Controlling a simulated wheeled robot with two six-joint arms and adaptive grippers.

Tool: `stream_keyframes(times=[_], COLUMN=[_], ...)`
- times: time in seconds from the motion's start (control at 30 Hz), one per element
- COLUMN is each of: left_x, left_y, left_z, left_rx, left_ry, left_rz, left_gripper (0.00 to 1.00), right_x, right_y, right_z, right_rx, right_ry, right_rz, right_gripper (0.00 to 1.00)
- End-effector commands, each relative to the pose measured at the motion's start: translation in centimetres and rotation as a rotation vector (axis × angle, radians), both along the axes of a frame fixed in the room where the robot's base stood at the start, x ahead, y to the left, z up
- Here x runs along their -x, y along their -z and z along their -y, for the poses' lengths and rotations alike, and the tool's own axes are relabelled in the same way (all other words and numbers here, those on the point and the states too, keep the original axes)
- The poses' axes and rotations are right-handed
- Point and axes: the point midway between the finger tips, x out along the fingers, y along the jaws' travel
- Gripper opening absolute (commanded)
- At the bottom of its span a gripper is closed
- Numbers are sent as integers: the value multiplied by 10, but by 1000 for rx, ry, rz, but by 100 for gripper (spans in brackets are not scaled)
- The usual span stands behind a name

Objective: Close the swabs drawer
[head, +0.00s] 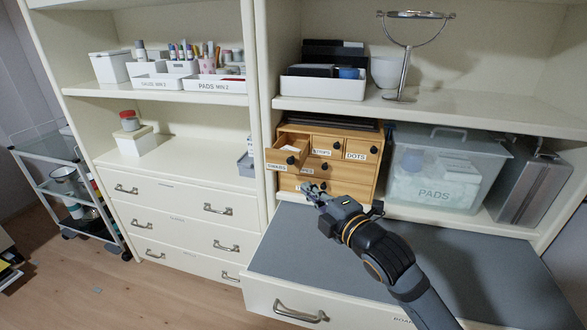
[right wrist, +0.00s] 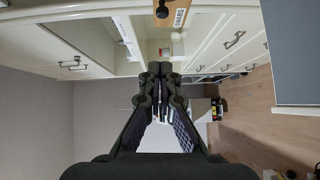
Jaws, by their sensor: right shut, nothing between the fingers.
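The swabs drawer (head: 283,163) is the top left drawer of a small wooden cabinet (head: 358,181) in the head view. It stands pulled out, with its inside showing from above. Its front has a dark knob and a SWABS label; the front also shows at the top edge of the right wrist view (right wrist: 173,14). My right gripper (head: 313,190) is shut and empty, just below and right of the swabs drawer, in front of the cabinet's lower drawers and partly hiding them. It also shows in the right wrist view (right wrist: 160,72). My left gripper is not in view.
The STRIPS and DOTS drawers (head: 357,150) beside it look shut. A clear PADS bin (head: 433,180) and a grey case (head: 530,185) stand to the right. A grey-topped pulled-out drawer (head: 450,275) lies below my right arm. White drawers (head: 185,220) are at left.

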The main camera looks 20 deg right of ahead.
Motion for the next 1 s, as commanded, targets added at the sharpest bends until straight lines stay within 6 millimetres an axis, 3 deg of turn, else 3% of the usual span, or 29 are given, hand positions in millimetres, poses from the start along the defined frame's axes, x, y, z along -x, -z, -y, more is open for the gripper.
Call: stream_keyframes(times=[0.27, 0.6, 0.8, 1.0], left_x=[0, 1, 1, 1], left_y=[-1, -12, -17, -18], left_z=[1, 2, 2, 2], left_rx=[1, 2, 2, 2], left_ry=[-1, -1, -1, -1], left_rz=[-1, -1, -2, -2], left_gripper=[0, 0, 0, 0], right_x=[-26, -98, -122, -130], right_y=[0, 4, 7, 9], right_z=[-6, -21, -4, 2], right_rx=[-14, -8, -1, -3], right_ry=[2, 1, 3, 2], right_rz=[-1, -5, -5, -6], right_gripper=[0, 0, 0, 0])
